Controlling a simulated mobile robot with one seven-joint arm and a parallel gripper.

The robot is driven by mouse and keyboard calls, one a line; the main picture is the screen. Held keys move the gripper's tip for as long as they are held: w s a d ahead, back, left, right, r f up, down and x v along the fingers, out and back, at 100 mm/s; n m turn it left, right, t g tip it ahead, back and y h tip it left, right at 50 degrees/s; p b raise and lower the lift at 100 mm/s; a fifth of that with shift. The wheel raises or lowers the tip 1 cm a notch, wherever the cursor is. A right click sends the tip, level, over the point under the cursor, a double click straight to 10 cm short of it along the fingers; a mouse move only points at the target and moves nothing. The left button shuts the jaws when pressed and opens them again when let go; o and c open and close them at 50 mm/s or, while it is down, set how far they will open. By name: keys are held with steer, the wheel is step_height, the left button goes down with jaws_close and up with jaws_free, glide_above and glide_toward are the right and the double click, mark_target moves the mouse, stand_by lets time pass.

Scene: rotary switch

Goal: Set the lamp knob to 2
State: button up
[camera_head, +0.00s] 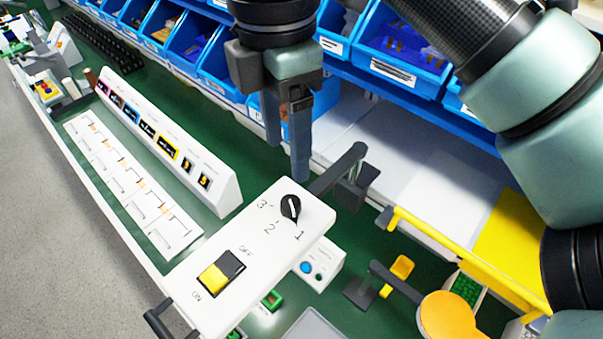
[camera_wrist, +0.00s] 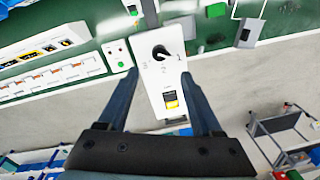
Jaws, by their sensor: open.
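The lamp knob (camera_head: 290,207) is a black rotary dial on a white panel (camera_head: 225,285) with the marks 3, 2 and 1 around it. Its white pointer line appears to aim toward the 1. The knob also shows in the wrist view (camera_wrist: 160,52), between and beyond my fingertips, with its white line toward the 1 side. My gripper (camera_head: 287,160) is open and empty, fingers pointing down, above the knob and apart from it. Both fingers (camera_wrist: 160,73) show in the wrist view, one on each side of the panel.
A yellow and black ON/OFF rocker switch (camera_head: 222,273) sits on the same panel. A dark bracket arm (camera_head: 338,170) stands at the panel's far edge. A white labelled box (camera_head: 165,140) is to the left. Blue bins (camera_head: 195,45) line the back. A yellow rail (camera_head: 465,260) lies right.

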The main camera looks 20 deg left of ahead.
mark_target(292, 200)
steer(key=f+p, duration=0.1)
steer(key=f, duration=0.4)
steer(key=f+p, duration=0.1)
steer(key=f, duration=0.3)
steer(key=shift+d+f, duration=0.2)
steer(key=shift+f, duration=0.15)
steer(key=shift+s, duration=0.1)
jaws_close()
